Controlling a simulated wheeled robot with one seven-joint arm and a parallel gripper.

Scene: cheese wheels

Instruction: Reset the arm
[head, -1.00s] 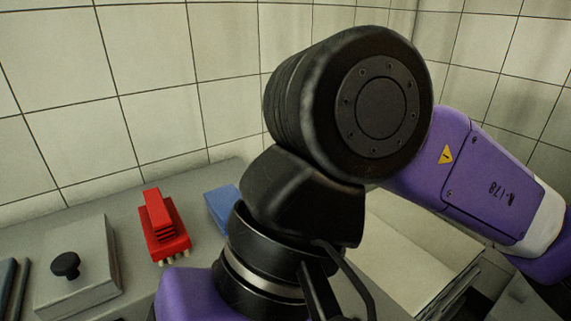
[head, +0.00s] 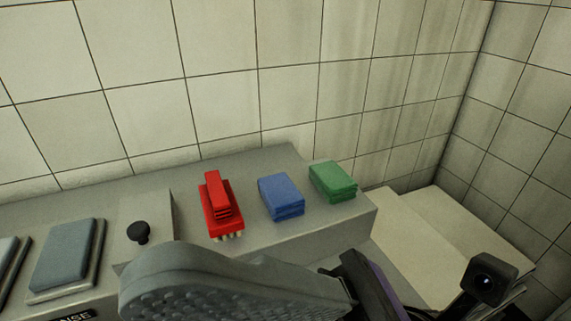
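My arm's end reaches in from the bottom right of the head view. A large grey piece with a dimpled surface, which looks like part of my gripper (head: 215,287), lies across the bottom middle, close to the camera. Dark and purple parts of my arm and a small black camera are to its right. Only one side of the gripper shows, so I cannot tell whether it is open or shut. Nothing held is visible.
A grey counter (head: 260,165) along the tiled wall carries a red brush (head: 220,205), blue sponges (head: 281,197), green sponges (head: 332,181) and a black knob (head: 138,232). Pale boards (head: 450,235) lie at the right. Grey pads (head: 63,256) are at the left.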

